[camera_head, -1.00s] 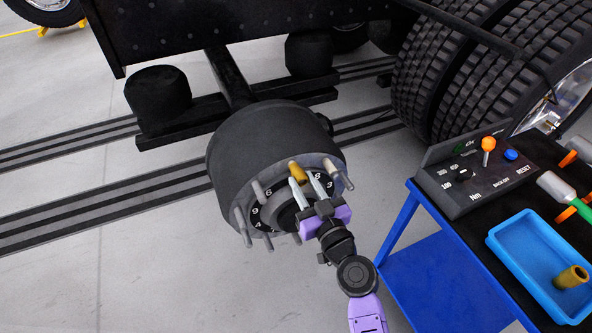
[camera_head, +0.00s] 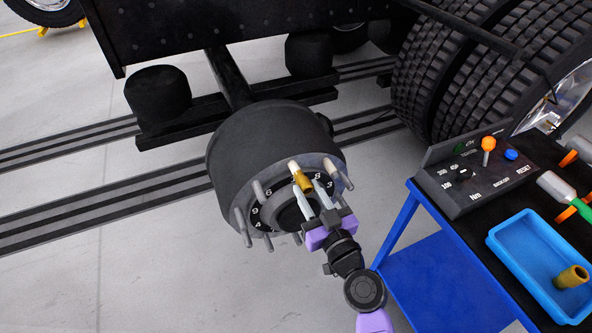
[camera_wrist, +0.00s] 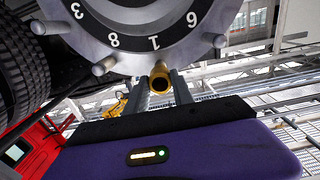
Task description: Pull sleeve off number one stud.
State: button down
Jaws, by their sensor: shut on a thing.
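The brass sleeve (camera_head: 302,182) is at the top of the wheel hub (camera_head: 262,150), in line with a pale stud (camera_head: 294,165) that shows behind it. In the wrist view the sleeve (camera_wrist: 160,78) points its open end at the camera, just below the number 1 (camera_wrist: 154,42). My gripper (camera_head: 316,191) is shut on the sleeve, one finger on each side. A length of stud is bare between sleeve and hub face. I cannot tell whether the stud's tip is still inside the sleeve.
Other bare studs (camera_head: 241,220) ring the hub close to my gripper. A blue cart at right carries a control box (camera_head: 475,175) and a blue tray (camera_head: 513,263) with another brass sleeve (camera_head: 571,277). Large tyres (camera_head: 455,70) stand behind it. Floor in front is clear.

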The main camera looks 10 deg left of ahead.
jog(key=shift+v, duration=0.9)
jog(key=shift+s+d, duration=0.15)
jog(key=shift+s, duration=0.15)
jog(key=shift+s+d, duration=0.3)
jog(key=shift+s, duration=0.05)
jog(key=shift+b+v, duration=0.7)
jog(key=shift+v, duration=1.75)
